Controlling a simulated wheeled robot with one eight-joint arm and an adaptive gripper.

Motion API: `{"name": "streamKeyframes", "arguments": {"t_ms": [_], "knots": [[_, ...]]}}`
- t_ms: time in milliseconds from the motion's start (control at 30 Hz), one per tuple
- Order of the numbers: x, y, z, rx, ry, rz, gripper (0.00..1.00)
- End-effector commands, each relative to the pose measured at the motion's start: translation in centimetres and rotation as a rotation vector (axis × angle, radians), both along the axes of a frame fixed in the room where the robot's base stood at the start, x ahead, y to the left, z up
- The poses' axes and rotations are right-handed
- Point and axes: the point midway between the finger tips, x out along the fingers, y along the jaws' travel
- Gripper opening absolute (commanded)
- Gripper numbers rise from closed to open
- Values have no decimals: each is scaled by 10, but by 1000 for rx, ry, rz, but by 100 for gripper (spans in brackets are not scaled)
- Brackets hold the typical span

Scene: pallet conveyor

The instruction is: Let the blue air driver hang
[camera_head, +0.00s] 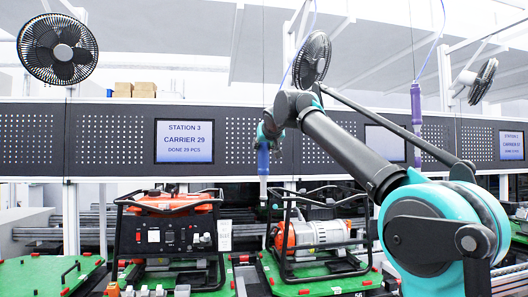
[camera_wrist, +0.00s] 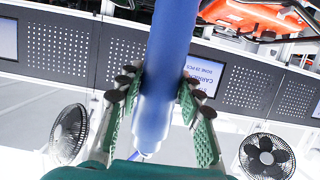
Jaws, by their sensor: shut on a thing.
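The blue air driver (camera_head: 263,163) is a slim upright tool in the middle of the head view, tip downward above the gap between two green pallets. My gripper (camera_head: 266,138) is at its upper part, at the end of my arm. In the wrist view the blue air driver (camera_wrist: 165,70) passes between the two green-padded fingers of my gripper (camera_wrist: 157,110), which are shut on it. A thin blue hose rises from the tool's upper end.
An orange generator in a black frame (camera_head: 168,235) stands left on a green pallet. Another framed machine (camera_head: 318,236) stands right of it, close to the driver. A purple driver (camera_head: 416,120) hangs farther right. A perforated panel with a screen (camera_head: 184,141) runs behind.

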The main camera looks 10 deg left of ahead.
Motion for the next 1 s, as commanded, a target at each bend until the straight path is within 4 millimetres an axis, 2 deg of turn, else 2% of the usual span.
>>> {"name": "streamKeyframes", "arguments": {"t_ms": [200, 467, 500, 600, 700, 1000], "knots": [[0, 0, 11, 0, 0, 0, 0], [0, 0, 12, 0, 0, 0, 0], [0, 0, 12, 0, 0, 0, 40], [0, 0, 12, 0, 0, 0, 52], [0, 0, 12, 0, 0, 0, 60], [-2, 0, 12, 0, 1, 0, 60]]}}
